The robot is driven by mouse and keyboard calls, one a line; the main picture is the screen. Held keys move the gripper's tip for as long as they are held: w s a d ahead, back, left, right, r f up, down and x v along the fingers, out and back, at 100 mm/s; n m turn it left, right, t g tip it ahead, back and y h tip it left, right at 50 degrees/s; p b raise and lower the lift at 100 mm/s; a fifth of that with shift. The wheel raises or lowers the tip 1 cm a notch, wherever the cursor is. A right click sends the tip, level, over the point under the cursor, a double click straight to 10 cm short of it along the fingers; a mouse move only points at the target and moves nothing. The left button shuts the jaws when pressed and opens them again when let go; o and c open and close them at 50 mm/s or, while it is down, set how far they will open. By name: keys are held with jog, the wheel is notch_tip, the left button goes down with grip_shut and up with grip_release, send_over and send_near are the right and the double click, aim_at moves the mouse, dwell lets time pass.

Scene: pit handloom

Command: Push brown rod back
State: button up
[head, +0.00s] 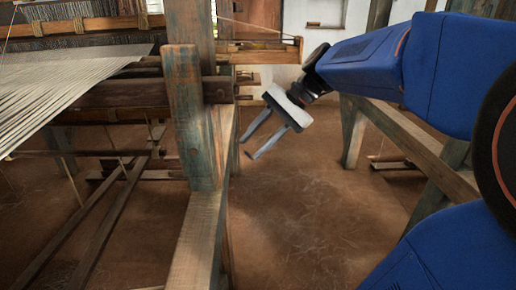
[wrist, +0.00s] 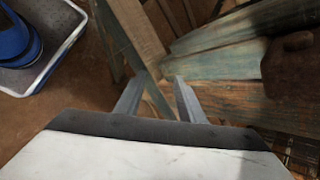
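Several brown bars run across the loom, and I cannot tell for sure which one is the brown rod. A thick brown beam (head: 145,93) passes behind the worn upright post (head: 184,120), and its end shows just right of the post. In the wrist view a dark brown rounded piece (wrist: 290,68) lies against the blue-green worn wood at the right. My gripper (head: 247,148) is open and empty, pointing down and left, just right of the post in the picture. In the wrist view its two fingers (wrist: 155,84) are apart with nothing between them.
Pale warp threads (head: 60,85) stretch across the loom at the left. A long wooden rail (head: 198,245) runs toward me below the post. Another wooden frame (head: 415,150) stands at the right. Bare brown floor (head: 300,220) lies between the two.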

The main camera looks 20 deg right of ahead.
jog(key=shift+s+f+n+h, duration=0.3)
jog(key=shift+s+f+n, duration=0.1)
jog(key=shift+s+f, duration=0.25)
jog(key=shift+r, duration=0.2)
jog(key=m+t+y, duration=0.4)
jog(key=m+y, duration=0.5)
send_near(220, 63)
jog(key=x, duration=0.5)
jog(key=w+x, duration=0.1)
jog(key=x, duration=0.4)
jog(key=shift+d, duration=0.15)
jog(key=shift+c, duration=0.6)
